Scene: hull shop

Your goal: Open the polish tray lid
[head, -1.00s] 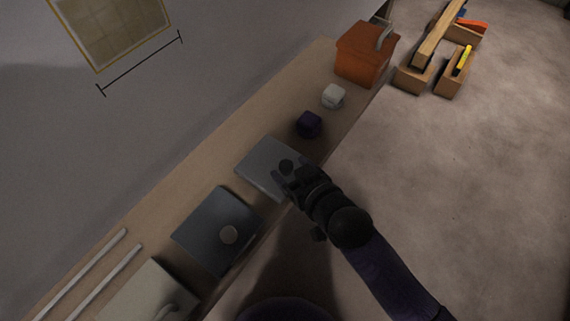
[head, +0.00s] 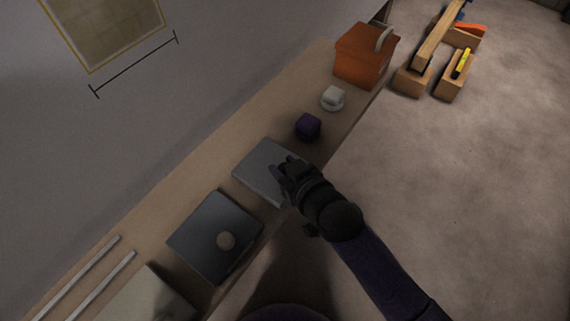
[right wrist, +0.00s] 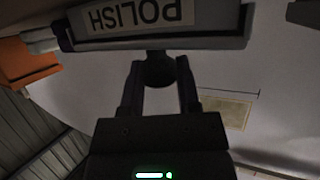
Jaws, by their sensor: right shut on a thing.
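The polish tray is a light grey flat box; its lid (head: 258,163) looks flat and closed in the head view, though a small gap could not be told. In the right wrist view its POLISH label (right wrist: 138,15) shows upside down above a dark round knob (right wrist: 158,70). My right gripper (head: 285,168) is over the tray and shut on the knob; in the right wrist view its fingers (right wrist: 159,88) stand on either side of it. The fingers hide the knob in the head view. My left gripper is not in view.
A purple block (head: 308,126), a white item (head: 332,98) and an orange box (head: 361,60) stand farther along the bench. Two pale rods (head: 85,275) lie at lower left.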

